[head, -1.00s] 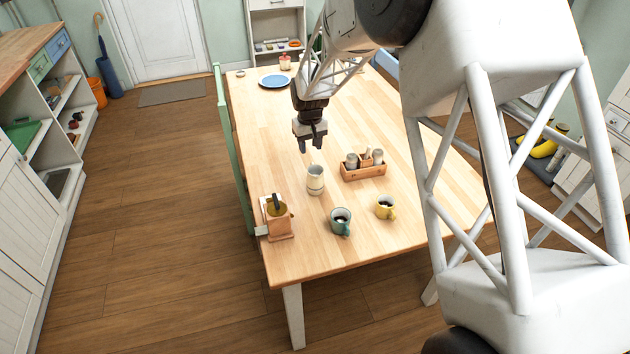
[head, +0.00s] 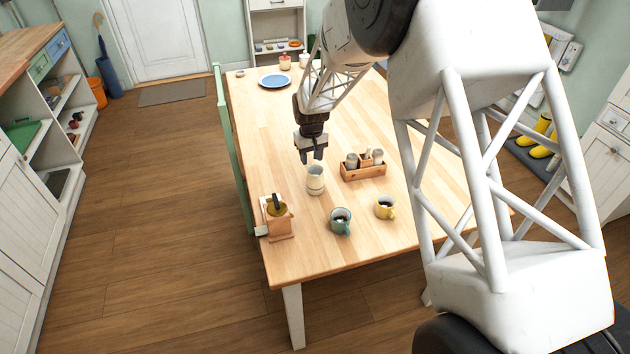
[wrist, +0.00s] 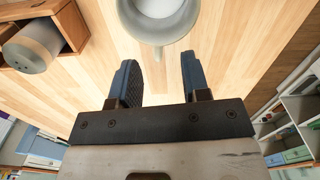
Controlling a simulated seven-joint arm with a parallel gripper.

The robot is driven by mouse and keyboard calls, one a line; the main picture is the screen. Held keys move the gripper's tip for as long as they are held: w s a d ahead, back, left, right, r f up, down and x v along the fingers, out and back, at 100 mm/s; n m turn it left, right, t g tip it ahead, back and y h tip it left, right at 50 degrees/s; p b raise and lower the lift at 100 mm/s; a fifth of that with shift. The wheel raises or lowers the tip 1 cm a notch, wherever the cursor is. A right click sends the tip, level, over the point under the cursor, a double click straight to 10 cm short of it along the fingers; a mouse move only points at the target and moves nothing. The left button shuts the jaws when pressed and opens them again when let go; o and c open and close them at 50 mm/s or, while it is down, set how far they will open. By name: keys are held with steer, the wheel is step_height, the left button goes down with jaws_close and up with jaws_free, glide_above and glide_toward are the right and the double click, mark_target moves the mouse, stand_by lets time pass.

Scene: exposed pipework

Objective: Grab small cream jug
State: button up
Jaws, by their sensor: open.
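The small cream jug (head: 315,181) stands upright on the wooden table (head: 350,105). In the wrist view the jug (wrist: 158,22) is at the top edge, partly cut off, with its opening and pale inside showing. My gripper (head: 311,158) is above and just behind the jug in the head view. In the wrist view my gripper (wrist: 155,65) has its two fingers apart with nothing between them. The fingertips point toward the jug, which lies just beyond them. I cannot tell the exact height of the gap.
A wooden caddy (head: 363,173) with shakers stands right of the jug. A teal mug (head: 341,221) and a yellow mug (head: 385,207) are nearer the front. A blue plate (head: 275,81) lies at the far end.

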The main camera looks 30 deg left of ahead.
steer(key=shift+f, duration=1.55)
steer(key=shift+c, duration=0.2)
jaws_close()
